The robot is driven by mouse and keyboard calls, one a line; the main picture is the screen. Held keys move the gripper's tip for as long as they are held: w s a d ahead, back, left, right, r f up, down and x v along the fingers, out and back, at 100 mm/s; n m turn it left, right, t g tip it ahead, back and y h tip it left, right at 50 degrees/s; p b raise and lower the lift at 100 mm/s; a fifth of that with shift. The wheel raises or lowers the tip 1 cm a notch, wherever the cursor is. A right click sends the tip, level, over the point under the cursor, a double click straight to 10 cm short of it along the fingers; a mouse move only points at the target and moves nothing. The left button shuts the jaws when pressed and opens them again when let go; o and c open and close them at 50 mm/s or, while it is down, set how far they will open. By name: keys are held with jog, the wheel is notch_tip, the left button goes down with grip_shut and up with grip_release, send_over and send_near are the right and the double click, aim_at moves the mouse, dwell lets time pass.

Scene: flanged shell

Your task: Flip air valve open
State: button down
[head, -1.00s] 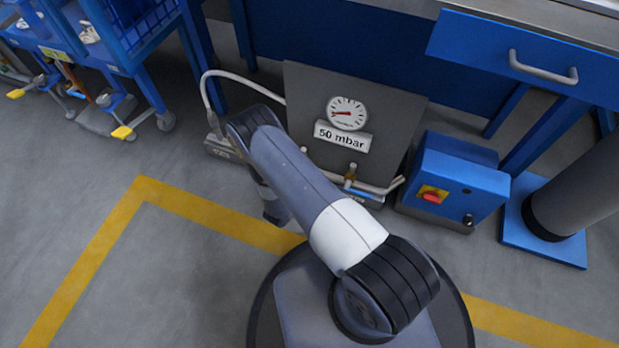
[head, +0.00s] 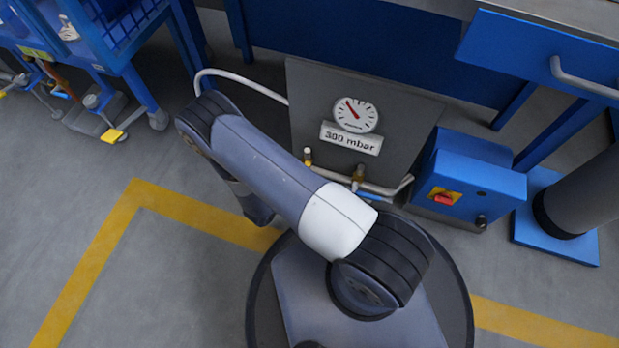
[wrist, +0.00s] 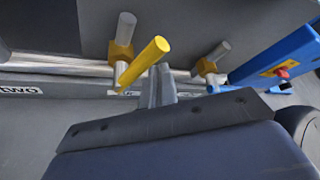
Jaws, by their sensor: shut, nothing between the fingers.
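In the wrist view, the air valve's yellow handle (wrist: 145,63) slants up and right across its brass body (wrist: 121,52) on a horizontal metal pipe (wrist: 60,66). My gripper (wrist: 163,80) is shut and empty, just right of and below the handle; I cannot tell whether they touch. In the head view, two brass valves, a left one (head: 308,157) and a right one (head: 358,175), sit on the pipe below a grey panel (head: 310,95). The panel's round gauge (head: 356,115) has a red needle pointing up-left, above a "300 mbar" label (head: 350,138). My gripper is hidden there.
A second brass valve (wrist: 206,66) stands right of my gripper. A blue box with a red switch (head: 445,198) stands right of the panel. Blue carts (head: 120,60) stand at the left; the floor in front is open.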

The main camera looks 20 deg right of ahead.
jog(key=shift+w+a+r+b, duration=0.2)
jog(key=shift+w+a+b, duration=0.1)
jog(key=shift+w+a, duration=0.3)
